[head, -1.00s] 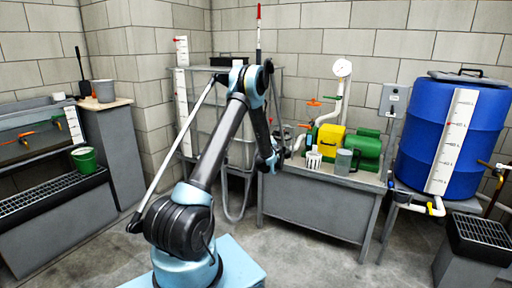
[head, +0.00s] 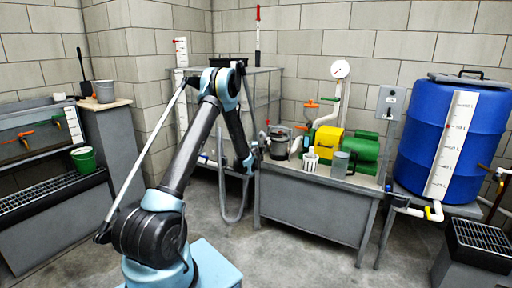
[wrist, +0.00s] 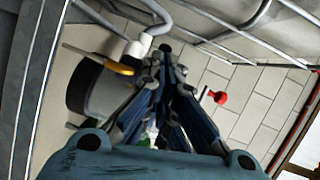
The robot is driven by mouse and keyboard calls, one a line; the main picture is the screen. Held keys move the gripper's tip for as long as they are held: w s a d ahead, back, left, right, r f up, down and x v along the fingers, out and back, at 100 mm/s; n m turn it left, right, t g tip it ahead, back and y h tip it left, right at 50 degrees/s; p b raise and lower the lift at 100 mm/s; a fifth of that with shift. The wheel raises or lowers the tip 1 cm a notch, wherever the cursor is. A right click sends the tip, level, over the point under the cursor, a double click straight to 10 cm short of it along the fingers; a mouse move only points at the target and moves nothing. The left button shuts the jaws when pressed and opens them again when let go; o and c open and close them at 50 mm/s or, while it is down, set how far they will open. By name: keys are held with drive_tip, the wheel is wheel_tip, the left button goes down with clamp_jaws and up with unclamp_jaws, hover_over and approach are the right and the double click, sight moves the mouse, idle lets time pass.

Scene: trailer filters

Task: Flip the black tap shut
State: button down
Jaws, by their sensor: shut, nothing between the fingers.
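I cannot make out the black tap for certain in either view. In the head view my gripper (head: 249,162) hangs at the left end of the grey workbench (head: 310,205), beside the wire-framed tank. In the wrist view its dark fingers (wrist: 166,56) are together and empty. A white pipe elbow (wrist: 138,47) and a yellow handle (wrist: 108,64) are just left of the fingertips there. A red knob (wrist: 218,97) shows to their right. The fingers hide part of what lies behind them.
The bench holds a dark-lidded pot (head: 279,143), a white cup (head: 310,161), a grey mug (head: 340,164) and a yellow-green pump (head: 362,150). A blue barrel (head: 410,145) stands right. A hose (head: 226,205) loops beside the bench. Floor in front is clear.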

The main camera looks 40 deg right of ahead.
drive_tip(key=shift+w+d, duration=0.2)
drive_tip(key=shift+w, duration=1.85)
drive_tip(key=shift+w+d, duration=0.25)
drive_tip(key=shift+w, duration=0.25)
drive_tip(key=shift+a, duration=0.15)
drive_tip(key=w+a+r, duration=0.2)
drive_tip(key=w+a, duration=0.1)
drive_tip(key=a, duration=0.9)
drive_tip(key=shift+a, duration=0.2)
